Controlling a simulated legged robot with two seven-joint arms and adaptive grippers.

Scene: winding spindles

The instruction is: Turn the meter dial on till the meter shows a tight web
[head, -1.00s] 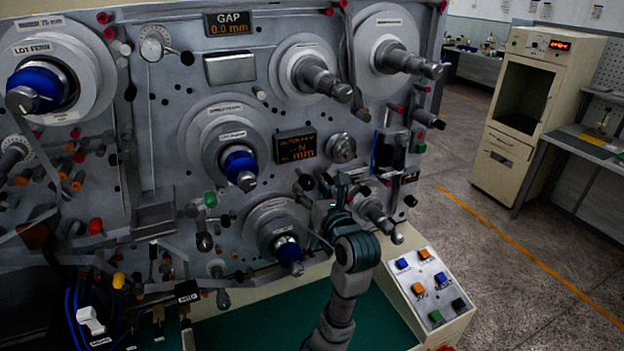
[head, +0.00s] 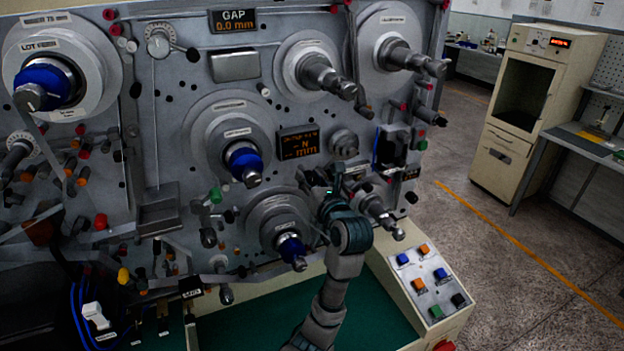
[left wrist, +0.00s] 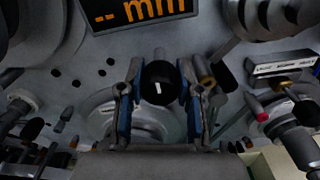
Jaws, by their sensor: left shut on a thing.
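The meter (head: 298,143) is a dark display on the grey machine face with orange characters, "-- N" over "-- mm", and no number. Its lower edge shows at the top of the left wrist view (left wrist: 143,12). Below it is the meter dial, a round black knob with a white mark (left wrist: 159,84). My left gripper (head: 326,190) is at this knob, just below the meter. In the left wrist view its two blue-padded fingers (left wrist: 158,100) stand on both sides of the knob and are shut on it. In the head view the gripper largely hides the knob. My right gripper is not in view.
Spindles stick out around the gripper: a blue-tipped one (head: 291,249) below left and a bare metal one (head: 381,216) to the right. A round metal knob (head: 344,143) sits above. A sloped panel with colored buttons (head: 430,280) stands at lower right.

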